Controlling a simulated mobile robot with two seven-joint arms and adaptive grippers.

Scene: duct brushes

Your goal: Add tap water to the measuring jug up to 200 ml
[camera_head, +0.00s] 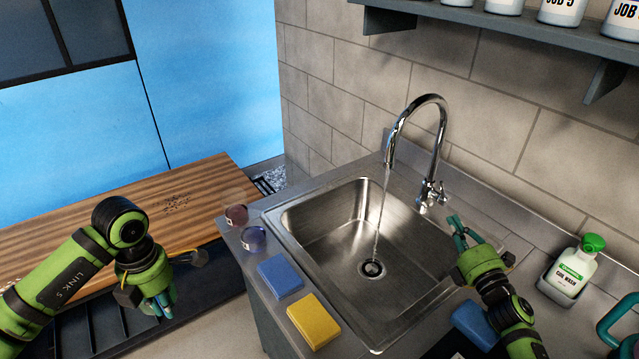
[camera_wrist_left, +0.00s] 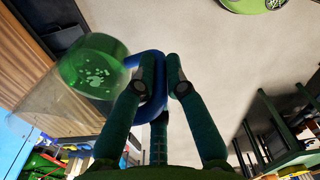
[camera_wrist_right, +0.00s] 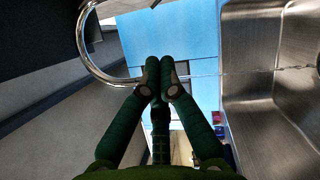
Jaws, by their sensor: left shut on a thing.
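The measuring jug (camera_wrist_left: 62,95) shows in the left wrist view as a clear vessel with a blue handle (camera_wrist_left: 150,60). A green round area (camera_wrist_left: 92,66) with pale spots shows at one end; I cannot read a level. My left gripper (camera_head: 160,302) is shut on the handle, left of the counter and away from the sink. In the head view I cannot make out the jug clearly. The chrome tap (camera_head: 418,100) is running; a thin stream (camera_head: 381,215) falls into the sink (camera_head: 330,232). My right gripper (camera_head: 460,230) is shut and empty beside the tap lever (camera_head: 432,195).
Blue (camera_head: 280,276) and yellow (camera_head: 313,320) sponges lie on the counter's left front. Two small round items (camera_head: 253,238) sit behind them. A green-capped bottle (camera_head: 568,272) stands at right. A wooden bench (camera_head: 130,205) is at left. The space above the basin's left side is free.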

